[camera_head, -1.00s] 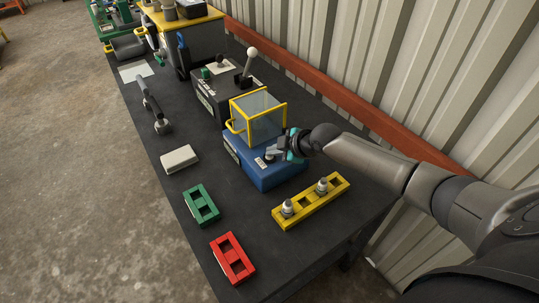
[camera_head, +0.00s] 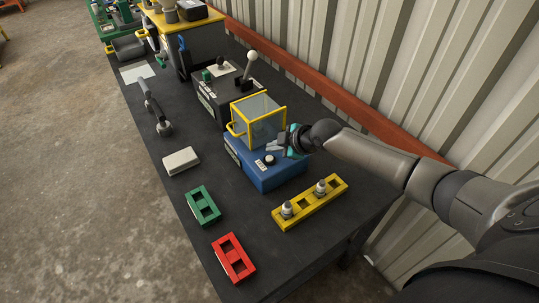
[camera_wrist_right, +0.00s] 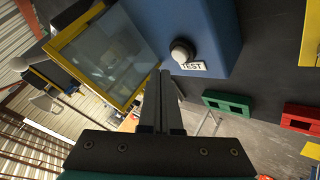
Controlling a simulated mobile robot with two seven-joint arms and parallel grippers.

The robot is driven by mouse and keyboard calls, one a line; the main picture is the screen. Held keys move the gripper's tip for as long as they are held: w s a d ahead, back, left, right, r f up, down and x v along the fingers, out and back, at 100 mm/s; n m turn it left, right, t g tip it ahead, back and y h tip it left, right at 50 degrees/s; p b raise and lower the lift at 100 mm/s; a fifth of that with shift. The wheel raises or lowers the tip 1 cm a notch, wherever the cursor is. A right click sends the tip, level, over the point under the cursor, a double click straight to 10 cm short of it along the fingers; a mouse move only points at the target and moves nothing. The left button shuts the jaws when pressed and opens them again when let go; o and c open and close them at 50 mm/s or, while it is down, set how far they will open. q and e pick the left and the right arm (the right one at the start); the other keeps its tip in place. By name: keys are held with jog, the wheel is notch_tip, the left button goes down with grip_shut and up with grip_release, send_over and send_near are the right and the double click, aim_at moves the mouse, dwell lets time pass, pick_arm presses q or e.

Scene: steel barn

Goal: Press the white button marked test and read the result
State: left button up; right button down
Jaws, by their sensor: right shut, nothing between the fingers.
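A blue tester box (camera_head: 268,172) stands on the dark bench, with a clear, yellow-framed guard (camera_head: 259,118) at its back part. On its top is a white round button (camera_head: 269,158). In the right wrist view the button (camera_wrist_right: 182,53) sits in a dark collar beside a label reading TEST (camera_wrist_right: 193,66). My right gripper (camera_head: 275,147) is shut and empty, just above the box and beside the button. In the wrist view its fingertips (camera_wrist_right: 161,78) are close to the button; whether they touch the box I cannot tell. My left gripper is out of view. No result is readable.
A yellow rack (camera_head: 304,204) with two fittings, a green holder (camera_head: 203,206) and a red holder (camera_head: 233,258) lie in front. A pale block (camera_head: 180,160) is at left. A lever box (camera_head: 222,95) stands behind. A metal wall is at right.

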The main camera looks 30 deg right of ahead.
notch_tip(320, 180, up, 4)
jog(key=p, duration=0.3)
jog(key=shift+f, duration=0.1)
dwell(0.5)
